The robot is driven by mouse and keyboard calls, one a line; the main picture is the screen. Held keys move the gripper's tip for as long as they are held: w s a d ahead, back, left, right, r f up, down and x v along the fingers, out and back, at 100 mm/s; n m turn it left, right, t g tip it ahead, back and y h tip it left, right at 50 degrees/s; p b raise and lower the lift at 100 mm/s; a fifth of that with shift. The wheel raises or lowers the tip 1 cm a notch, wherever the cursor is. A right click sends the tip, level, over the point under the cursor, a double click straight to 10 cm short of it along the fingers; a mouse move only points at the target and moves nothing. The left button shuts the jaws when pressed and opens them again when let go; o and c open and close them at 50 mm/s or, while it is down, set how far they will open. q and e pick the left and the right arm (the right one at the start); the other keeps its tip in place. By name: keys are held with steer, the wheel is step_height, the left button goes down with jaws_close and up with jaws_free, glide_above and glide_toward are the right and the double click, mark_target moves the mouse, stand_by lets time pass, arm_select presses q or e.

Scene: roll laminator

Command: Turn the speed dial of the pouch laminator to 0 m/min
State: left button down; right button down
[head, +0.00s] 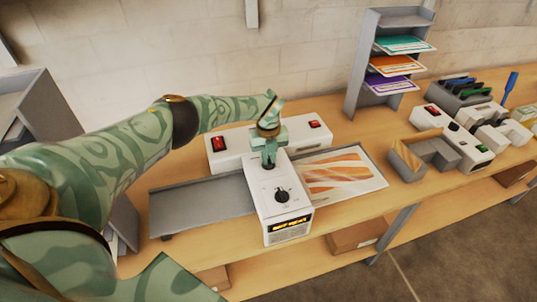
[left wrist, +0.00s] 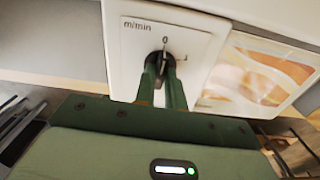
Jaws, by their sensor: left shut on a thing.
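The white pouch laminator (head: 280,222) stands on the wooden bench, with a lit display on its front face. Its speed dial (left wrist: 160,62) is a dark knob on a white panel marked "m/min", with a 0 above it. A pale mark on the knob seems to point up at the 0, but the fingers cover part of the scale. My left gripper (head: 268,152) comes down from above onto the rear dial. In the left wrist view its two green fingers (left wrist: 161,88) are shut around the knob. My right gripper is not in view.
A second black dial (head: 281,196) sits nearer the laminator's front. A grey tray (head: 205,203) lies left and a printed sheet (head: 335,172) right. A white unit with red switches (head: 218,143) is behind. A sheet rack (head: 362,75) and small devices stand right.

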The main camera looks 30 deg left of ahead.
arm_select(q)
steer(key=shift+r+n, duration=0.1)
steer(key=shift+n, duration=0.4)
steer(key=c, duration=1.5)
jaws_free()
steer(key=shift+o, duration=0.2)
steer(key=shift+r, duration=0.3)
step_height(320, 180, up, 16)
steer(key=shift+f, duration=0.2)
steer(key=shift+f, duration=0.1)
